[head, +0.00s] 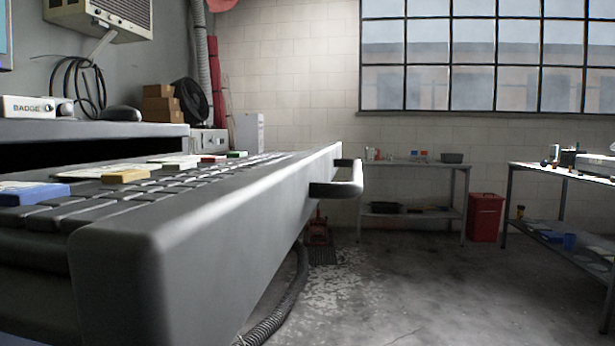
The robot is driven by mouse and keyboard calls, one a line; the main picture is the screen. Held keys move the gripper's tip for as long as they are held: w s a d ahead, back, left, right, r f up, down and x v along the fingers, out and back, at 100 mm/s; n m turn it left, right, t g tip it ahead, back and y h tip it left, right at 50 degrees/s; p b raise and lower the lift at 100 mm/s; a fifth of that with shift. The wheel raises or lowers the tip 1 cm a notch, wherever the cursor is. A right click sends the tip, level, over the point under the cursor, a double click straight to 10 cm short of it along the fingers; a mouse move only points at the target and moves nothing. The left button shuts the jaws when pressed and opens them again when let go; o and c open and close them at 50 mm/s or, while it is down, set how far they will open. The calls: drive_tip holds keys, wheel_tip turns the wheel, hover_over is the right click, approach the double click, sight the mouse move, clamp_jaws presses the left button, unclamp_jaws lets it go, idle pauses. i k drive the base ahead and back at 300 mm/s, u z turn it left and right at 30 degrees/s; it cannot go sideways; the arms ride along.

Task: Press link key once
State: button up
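A dark keyboard (95,207) lies in a pulled-out grey drawer (200,235) at the left of the head view, seen at a very low angle. Several keys have coloured caps: a blue one (30,193) nearest, a yellow one (125,177) behind it, and a red one (209,158) and a green one (237,154) farther back. No label on any cap is readable, so I cannot tell which is the link key. My gripper is not in this view.
The drawer's raised front wall and handle (347,187) stand beside the keys. A "BADGE" box (30,106) and a black mouse (121,114) sit on the shelf above. A hose (278,308) lies on the floor. Open floor (400,285) extends to the right.

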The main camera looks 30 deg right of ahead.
sight(29, 195)
drive_tip(key=z, duration=0.55)
drive_tip(key=k, duration=0.4)
drive_tip(key=u, duration=1.35)
